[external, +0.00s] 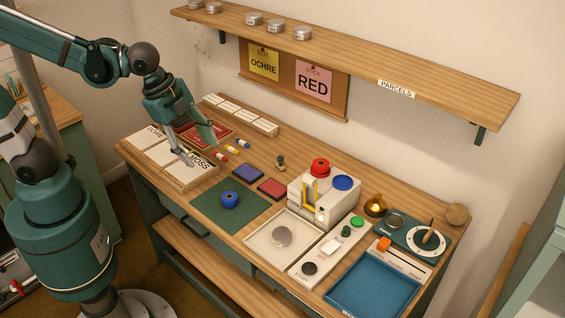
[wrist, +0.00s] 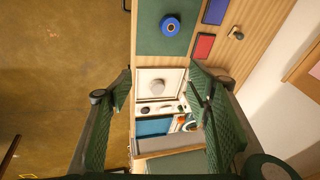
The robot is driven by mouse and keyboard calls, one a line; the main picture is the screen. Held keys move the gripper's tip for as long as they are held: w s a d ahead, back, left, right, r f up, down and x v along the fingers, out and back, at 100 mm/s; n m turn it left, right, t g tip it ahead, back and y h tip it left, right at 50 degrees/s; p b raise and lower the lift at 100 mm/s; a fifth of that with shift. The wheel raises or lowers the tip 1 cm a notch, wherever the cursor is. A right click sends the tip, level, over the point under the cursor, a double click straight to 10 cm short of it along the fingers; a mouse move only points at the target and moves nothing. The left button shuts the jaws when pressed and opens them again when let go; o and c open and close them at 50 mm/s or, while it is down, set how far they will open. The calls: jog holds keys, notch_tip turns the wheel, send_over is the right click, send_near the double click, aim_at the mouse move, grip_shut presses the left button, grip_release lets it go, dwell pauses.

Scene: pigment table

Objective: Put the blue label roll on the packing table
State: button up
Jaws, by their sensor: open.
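The blue label roll (external: 230,199), a short ring with a dark centre, rests on a dark green mat (external: 215,222) on the wooden workbench. In the wrist view the roll (wrist: 170,26) shows at the top, on the mat. My gripper (external: 194,145) is open and empty above the left part of the bench, over the white label boxes, up and left of the roll. In the wrist view its two fingers (wrist: 160,72) are spread, with nothing held between them. I cannot tell which surface is the packing table; another wooden table (external: 62,112) is partly visible at the left.
Blue and red pads (external: 271,189) lie beside the mat. A cream machine (external: 325,190) with red and blue discs on top stands right of them. A cream tray (external: 285,242) and blue tray (external: 372,292) sit toward the front right. A shelf (external: 350,65) overhangs behind.

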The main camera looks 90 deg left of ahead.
jog(key=w+a+f+m+g, duration=0.2)
jog(key=w+a+f+m, duration=0.3)
jog(key=f, duration=0.4)
jog(key=m+g+b, duration=0.1)
jog(key=m+g, duration=0.1)
jog(key=m, duration=0.3)
send_over(229, 196)
notch_tip(229, 196, down, 8)
jog(key=shift+r, duration=0.1)
jog(key=shift+f, duration=0.2)
jog(key=shift+f+b, duration=0.3)
jog(key=shift+f, duration=0.85)
jog(key=shift+f, duration=0.1)
jog(key=shift+f+b, duration=0.6)
jog(key=shift+f, duration=1.9)
jog(key=c, duration=1)
